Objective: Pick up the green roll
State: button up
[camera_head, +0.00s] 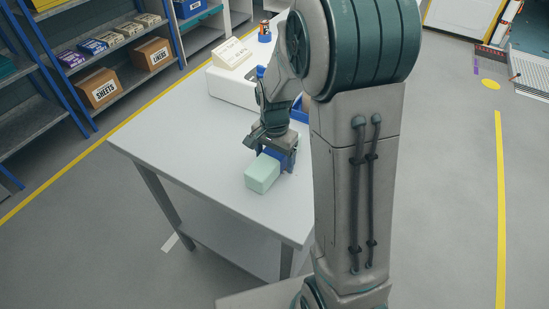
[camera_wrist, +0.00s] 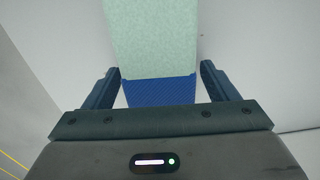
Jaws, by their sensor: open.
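The green roll (camera_head: 262,174) is a pale green, box-like piece lying on the grey table near its front edge. In the wrist view the green roll (camera_wrist: 155,38) runs away from me, with a dark blue textured section (camera_wrist: 160,90) at its near end. My gripper (camera_head: 272,148) is just above and behind the roll in the head view. In the wrist view my gripper (camera_wrist: 161,70) is open, with one finger on each side of the blue section and a visible gap at both sides. The roll's far end is cut off in the wrist view.
The grey table (camera_head: 210,147) is clear left of the roll. A white box-like unit (camera_head: 232,88) and a small orange-and-blue item (camera_head: 264,32) stand farther back. Shelves with cartons (camera_head: 100,88) stand at left. My arm hides the table's right part.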

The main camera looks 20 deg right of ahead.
jog(key=c, duration=1.2)
jog(key=shift+c, duration=0.2)
jog(key=shift+r, duration=0.15)
